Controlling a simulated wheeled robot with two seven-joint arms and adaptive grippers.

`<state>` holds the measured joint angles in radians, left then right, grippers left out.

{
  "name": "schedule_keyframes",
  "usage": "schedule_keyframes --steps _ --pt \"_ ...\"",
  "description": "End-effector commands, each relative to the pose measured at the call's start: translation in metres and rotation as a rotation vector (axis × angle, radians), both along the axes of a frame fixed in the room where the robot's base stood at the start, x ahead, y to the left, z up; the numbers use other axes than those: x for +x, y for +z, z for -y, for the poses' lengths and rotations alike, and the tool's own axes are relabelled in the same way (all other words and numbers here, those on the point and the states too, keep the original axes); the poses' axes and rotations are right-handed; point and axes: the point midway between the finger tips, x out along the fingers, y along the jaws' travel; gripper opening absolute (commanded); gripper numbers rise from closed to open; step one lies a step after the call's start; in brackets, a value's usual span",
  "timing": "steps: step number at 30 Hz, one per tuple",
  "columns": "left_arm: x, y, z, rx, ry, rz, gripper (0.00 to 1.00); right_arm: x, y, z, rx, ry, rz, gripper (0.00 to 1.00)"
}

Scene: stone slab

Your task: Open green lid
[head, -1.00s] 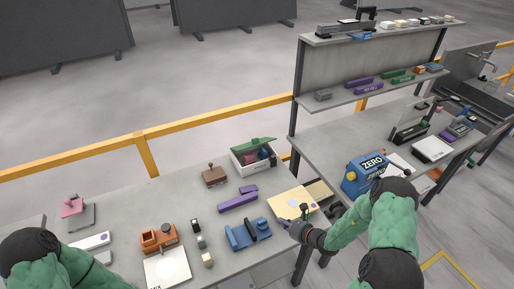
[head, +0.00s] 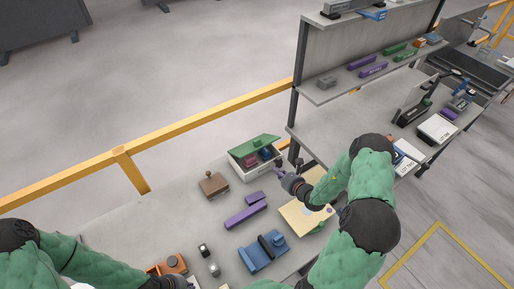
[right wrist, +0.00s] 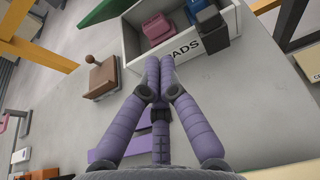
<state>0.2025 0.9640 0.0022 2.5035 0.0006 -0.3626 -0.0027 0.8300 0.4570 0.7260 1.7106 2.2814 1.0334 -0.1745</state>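The green lid (head: 254,144) is on a white box (head: 272,166) at the back edge of the slab. It stands tilted, leaving the box's inside visible. In the right wrist view the lid (right wrist: 103,11) shows at the top left, beside the box (right wrist: 212,42) marked "ADS". Pink and blue things lie inside. My right gripper (head: 279,171) is at the box's front right side. Its purple fingers (right wrist: 160,62) are together at the tips, with nothing seen between them, close to the box's front wall. Contact cannot be told. My left gripper (head: 176,283) barely shows at the bottom edge.
A brown stamp-like block (head: 214,185) stands left of the box. Purple blocks (head: 245,215) and a blue holder (head: 264,253) lie in front. A tan board (head: 300,218) lies below my right arm. A shelf post (head: 293,110) rises behind right.

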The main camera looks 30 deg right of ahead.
Motion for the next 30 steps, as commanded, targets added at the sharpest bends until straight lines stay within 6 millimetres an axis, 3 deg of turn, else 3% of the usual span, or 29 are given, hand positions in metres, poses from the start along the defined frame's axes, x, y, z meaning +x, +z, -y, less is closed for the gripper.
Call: schedule_keyframes --steps 5,21,24,30 --pt "-0.001 0.001 0.000 0.000 0.000 -0.001 0.00 0.012 -0.005 -0.002 0.000 0.003 0.000 0.00" --pt "0.000 0.005 0.000 0.000 0.000 0.000 0.00 0.094 -0.036 -0.009 0.000 0.003 0.001 0.00" --pt "0.000 0.011 0.000 0.000 0.000 0.000 0.00 0.103 -0.020 -0.009 -0.001 0.002 0.003 0.00" --pt "0.000 0.016 0.000 0.000 0.000 0.000 0.00 0.113 -0.006 -0.009 -0.001 0.001 0.000 0.00"
